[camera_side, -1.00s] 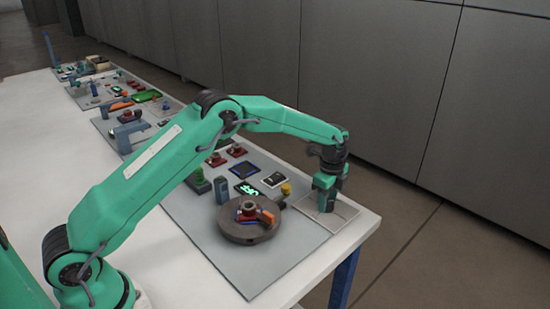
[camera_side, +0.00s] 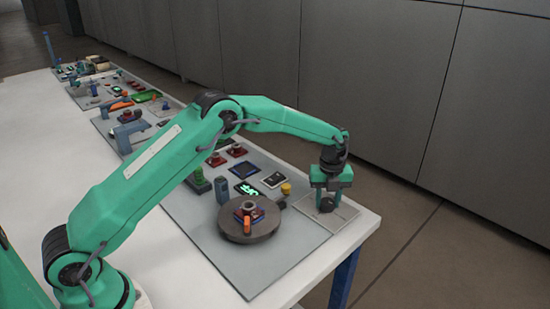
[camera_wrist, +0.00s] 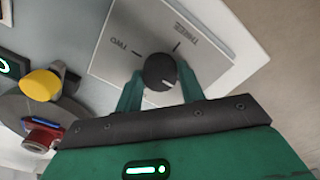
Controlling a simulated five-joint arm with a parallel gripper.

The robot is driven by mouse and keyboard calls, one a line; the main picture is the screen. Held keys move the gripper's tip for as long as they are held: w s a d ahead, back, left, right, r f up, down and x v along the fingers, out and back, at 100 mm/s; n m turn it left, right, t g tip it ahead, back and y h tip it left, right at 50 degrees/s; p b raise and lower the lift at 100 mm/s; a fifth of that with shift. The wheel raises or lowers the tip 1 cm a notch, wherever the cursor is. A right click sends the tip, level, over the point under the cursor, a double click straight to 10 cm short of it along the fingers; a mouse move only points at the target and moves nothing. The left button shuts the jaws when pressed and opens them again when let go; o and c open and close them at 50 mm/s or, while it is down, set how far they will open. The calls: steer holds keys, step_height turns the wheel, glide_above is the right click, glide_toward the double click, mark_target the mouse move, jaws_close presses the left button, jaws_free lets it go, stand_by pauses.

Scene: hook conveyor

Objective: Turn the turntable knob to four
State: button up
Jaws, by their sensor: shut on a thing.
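The knob (camera_wrist: 160,70) is dark and round with a short white mark on its lower side in the wrist view. It stands on a pale dial plate (camera_wrist: 103,62) whose visible labels read TWO and THREE, each with a tick. Other labels are out of view or covered. My gripper (camera_wrist: 162,88) is shut on the knob, one green finger on each side. In the side view my gripper (camera_side: 325,199) is low over the dial plate (camera_side: 345,213). The round grey turntable (camera_side: 248,236) carries an orange part (camera_side: 247,224) at its front.
A yellow-topped button (camera_side: 286,189) and a blue-grey block (camera_side: 221,190) stand near the turntable. A lit green display (camera_side: 247,189) and several red-based devices lie farther back. The table's right edge is close beyond the dial plate.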

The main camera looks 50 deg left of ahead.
mark_target(327, 201)
steer(key=shift+r+m, duration=0.1)
steer(key=shift+m, duration=0.3)
steer(key=o, duration=1)
steer(key=shift+c, duration=0.2)
steer(key=shift+r, duration=3.85)
steer(key=shift+r, duration=0.1)
